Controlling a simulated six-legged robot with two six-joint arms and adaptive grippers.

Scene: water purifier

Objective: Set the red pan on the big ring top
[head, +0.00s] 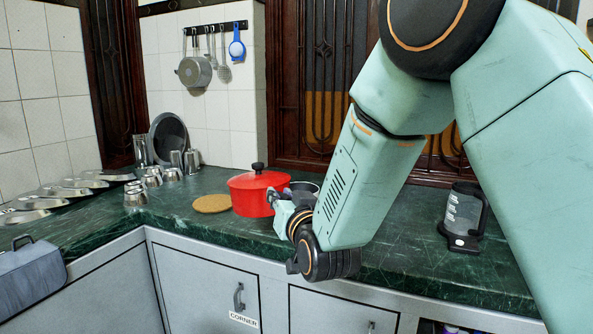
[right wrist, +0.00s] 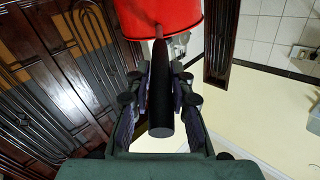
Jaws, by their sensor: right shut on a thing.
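The red pan (head: 256,197) has a dark lid knob and is over or on the green counter, right of a round tan mat; I cannot tell whether its base touches the counter. My right gripper (head: 279,207) is at the pan's right side, partly hidden by my forearm. In the right wrist view, my right gripper (right wrist: 161,88) is shut on the pan's black handle (right wrist: 161,105), and the red pan wall (right wrist: 160,17) shows beyond it. I cannot make out a big ring top in these views. My left gripper is not in view.
The tan mat (head: 211,203) lies left of the pan. Metal cups (head: 135,195) and a leaning round dish (head: 168,138) stand farther left. Bare green counter (head: 405,230) lies between my arm and the jug.

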